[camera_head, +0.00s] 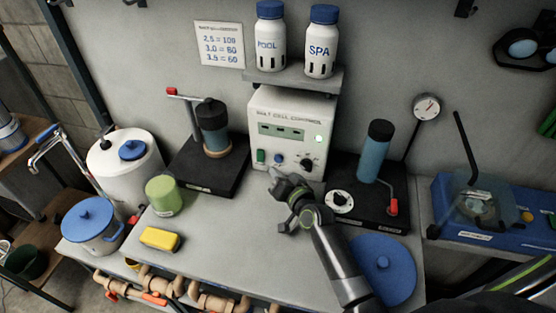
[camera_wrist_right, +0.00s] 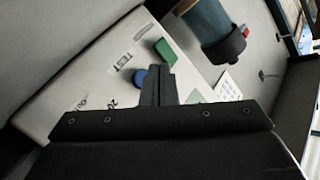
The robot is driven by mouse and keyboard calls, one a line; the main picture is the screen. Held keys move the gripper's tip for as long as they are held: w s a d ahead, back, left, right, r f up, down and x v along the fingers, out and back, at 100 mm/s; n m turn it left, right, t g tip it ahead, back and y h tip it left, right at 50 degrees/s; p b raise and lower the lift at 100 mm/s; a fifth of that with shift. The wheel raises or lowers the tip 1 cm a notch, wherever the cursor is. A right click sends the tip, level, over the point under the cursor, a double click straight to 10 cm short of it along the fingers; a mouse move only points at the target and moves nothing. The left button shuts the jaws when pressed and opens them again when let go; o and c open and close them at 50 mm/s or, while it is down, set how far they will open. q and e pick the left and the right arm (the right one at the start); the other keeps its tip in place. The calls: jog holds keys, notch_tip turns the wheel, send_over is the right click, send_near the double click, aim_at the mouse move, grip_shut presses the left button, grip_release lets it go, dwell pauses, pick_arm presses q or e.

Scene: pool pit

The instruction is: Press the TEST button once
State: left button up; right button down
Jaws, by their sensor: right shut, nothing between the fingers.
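The white control box (camera_head: 290,128) stands on the bench against the wall, with a display and a row of controls low on its front. The blue button (camera_head: 278,159) sits between a green switch (camera_head: 261,157) and a black knob (camera_head: 306,164). In the right wrist view the TEST label (camera_wrist_right: 112,53) is beside the blue button (camera_wrist_right: 139,77). My right gripper (camera_head: 274,175) is shut and empty, its tips just in front of and below the blue button. In the wrist view the fingers (camera_wrist_right: 158,88) partly overlap the button's edge; I cannot tell whether they touch. My left gripper is out of view.
A black stand with a dark cylinder (camera_head: 213,128) is left of the box; a blue cylinder (camera_head: 372,155) on a black base is right. POOL (camera_head: 270,45) and SPA (camera_head: 320,50) bottles stand on a shelf above. A yellow sponge (camera_head: 160,239) and blue lid (camera_head: 383,270) lie in front.

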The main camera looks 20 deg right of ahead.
jog(key=shift+w+d, duration=0.4)
jog(key=shift+w, duration=0.2)
jog(key=shift+w, duration=0.1)
dwell(1.6)
jog(key=shift+w+d, duration=0.25)
jog(key=shift+w+d+b, duration=0.25)
jog(key=shift+w+b, duration=0.1)
jog(key=shift+w, duration=0.05)
dwell(0.8)
jog(key=shift+s+a, duration=0.1)
jog(key=shift+s, duration=0.05)
jog(key=shift+s+a, duration=0.4)
jog(key=shift+s, duration=0.2)
jog(key=shift+s+a+p, duration=0.2)
jog(key=shift+s+a, duration=0.55)
jog(key=shift+s, duration=0.3)
jog(key=shift+s+a+p, duration=0.15)
jog(key=shift+s+a, duration=0.55)
jog(key=shift+s, duration=0.35)
